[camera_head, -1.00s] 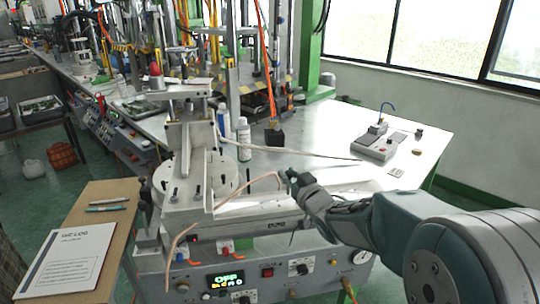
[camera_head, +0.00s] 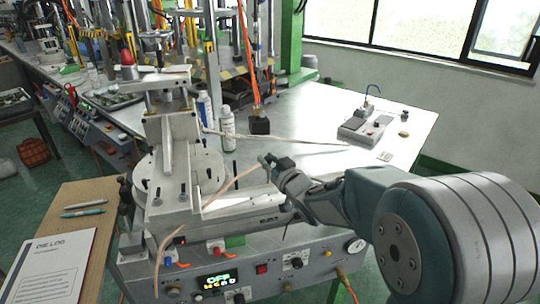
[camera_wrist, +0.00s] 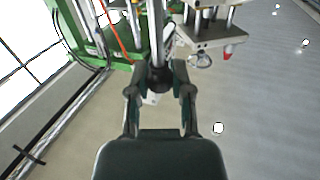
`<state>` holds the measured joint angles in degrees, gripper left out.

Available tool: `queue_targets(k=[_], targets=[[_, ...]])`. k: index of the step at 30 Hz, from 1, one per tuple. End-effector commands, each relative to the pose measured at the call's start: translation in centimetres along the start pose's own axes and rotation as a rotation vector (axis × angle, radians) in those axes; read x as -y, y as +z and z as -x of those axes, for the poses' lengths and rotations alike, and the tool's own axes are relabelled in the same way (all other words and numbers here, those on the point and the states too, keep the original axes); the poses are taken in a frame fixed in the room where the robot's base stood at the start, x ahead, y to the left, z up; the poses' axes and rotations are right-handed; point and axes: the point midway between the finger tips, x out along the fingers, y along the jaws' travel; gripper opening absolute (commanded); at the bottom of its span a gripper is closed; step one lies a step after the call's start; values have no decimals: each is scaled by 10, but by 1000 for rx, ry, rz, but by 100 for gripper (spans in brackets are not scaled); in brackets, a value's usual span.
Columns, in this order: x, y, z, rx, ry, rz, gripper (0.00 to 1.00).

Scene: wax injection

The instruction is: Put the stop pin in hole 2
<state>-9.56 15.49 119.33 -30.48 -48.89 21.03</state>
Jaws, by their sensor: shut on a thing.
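My gripper (camera_head: 268,161) is held in the air above the front right of the wax injection machine, to the right of its round plate (camera_head: 209,165).
A tan hose (camera_head: 215,197) rises past the plate toward my gripper; whether they touch is unclear. Bottles (camera_head: 227,128) and a black block (camera_head: 260,126) stand behind. A grey device (camera_head: 365,127) sits at right on largely clear bench. A log sheet (camera_head: 50,262) lies at left.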

Motion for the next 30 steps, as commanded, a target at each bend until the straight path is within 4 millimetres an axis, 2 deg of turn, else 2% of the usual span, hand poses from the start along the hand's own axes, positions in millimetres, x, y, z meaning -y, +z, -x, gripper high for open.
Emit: queue_targets(k=[3, 15, 30], targets=[[0, 12, 0, 3, 1, -3, 0], [-1, 40, 1, 0, 2, -1, 0], [-1, 43, 1, -1, 2, -1, 0]])
